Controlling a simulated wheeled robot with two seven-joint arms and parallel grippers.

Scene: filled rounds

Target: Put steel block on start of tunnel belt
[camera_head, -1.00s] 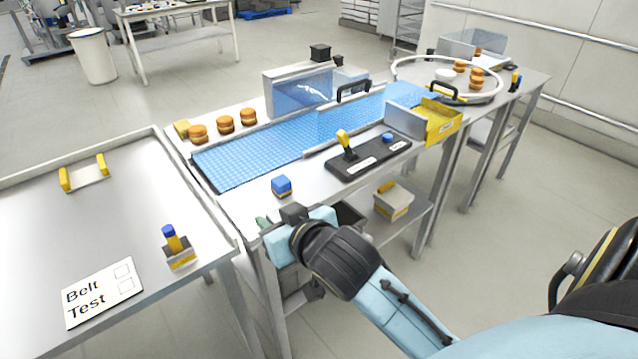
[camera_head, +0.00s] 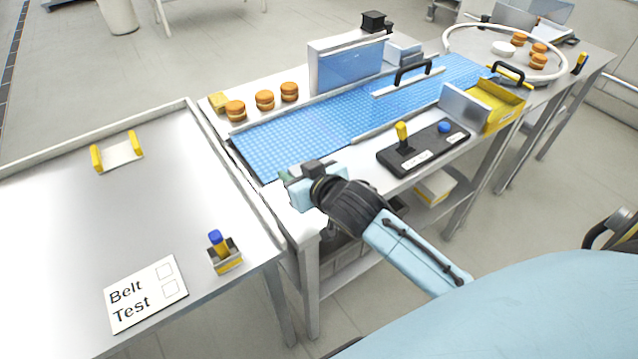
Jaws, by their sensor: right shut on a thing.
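My right gripper (camera_head: 287,180) is shut and hangs over the front left corner of the belt table, just in front of the near left end of the blue tunnel belt (camera_head: 300,138). What it holds is hidden by its own body; I take it to be the steel block, but no clear face of it shows. The belt runs to the back right past the clear-sided tunnel (camera_head: 348,72). The left end of the belt is bare. My left gripper is not in view.
Several burger-like rounds (camera_head: 264,100) line the belt's far side. A control panel with a yellow lever (camera_head: 402,132) stands right of my gripper. A yellow tray (camera_head: 497,103) is farther right. The left table holds a Belt Test card (camera_head: 145,291) and a small holder (camera_head: 227,262).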

